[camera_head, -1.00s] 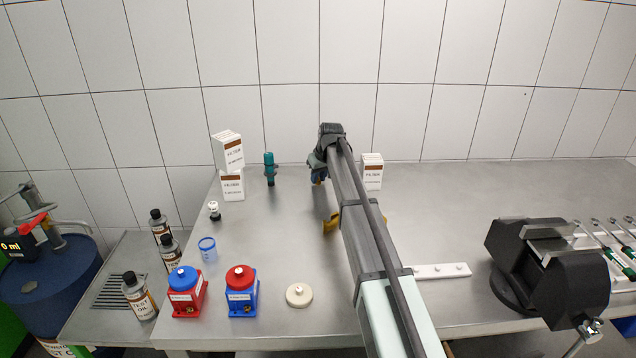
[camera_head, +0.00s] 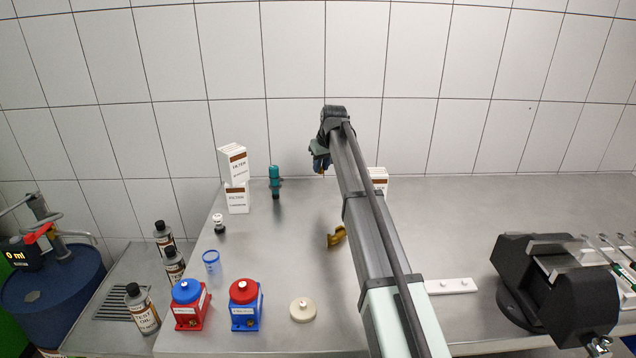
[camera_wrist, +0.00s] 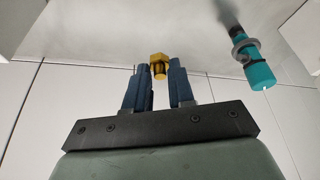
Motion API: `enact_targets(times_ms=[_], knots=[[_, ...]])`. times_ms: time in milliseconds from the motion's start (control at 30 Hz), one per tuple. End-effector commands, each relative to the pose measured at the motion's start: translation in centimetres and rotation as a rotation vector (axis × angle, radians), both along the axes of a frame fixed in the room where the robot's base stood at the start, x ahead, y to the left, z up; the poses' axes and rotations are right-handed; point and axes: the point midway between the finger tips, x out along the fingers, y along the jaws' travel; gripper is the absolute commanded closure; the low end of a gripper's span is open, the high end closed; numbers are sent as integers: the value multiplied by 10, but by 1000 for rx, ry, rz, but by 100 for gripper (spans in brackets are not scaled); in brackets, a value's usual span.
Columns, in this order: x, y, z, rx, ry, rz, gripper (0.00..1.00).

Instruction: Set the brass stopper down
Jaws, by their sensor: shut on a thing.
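The brass stopper (camera_wrist: 158,66) is a small yellow-gold piece with a hex-shaped head. In the wrist view it sits between the tips of the two blue fingers of my gripper (camera_wrist: 159,72), which is shut on it. In the head view my gripper (camera_head: 320,160) is near the back of the steel table, in front of the tiled wall, and appears above the tabletop. The stopper is too small there to make out clearly.
A teal cylinder (camera_head: 275,181) stands left of my gripper and also shows in the wrist view (camera_wrist: 256,66). A yellow piece (camera_head: 337,237) lies nearer. Table between is clear.

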Motion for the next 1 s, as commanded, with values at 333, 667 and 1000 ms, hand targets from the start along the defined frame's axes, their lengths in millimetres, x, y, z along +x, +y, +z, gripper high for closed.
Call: enact_targets(times_ms=[333,667,1000], knots=[[0,61,6,-1,0,-78,100],[-2,66,-35,-1,1,-88,100],[-1,66,-67,-1,1,-87,100]])
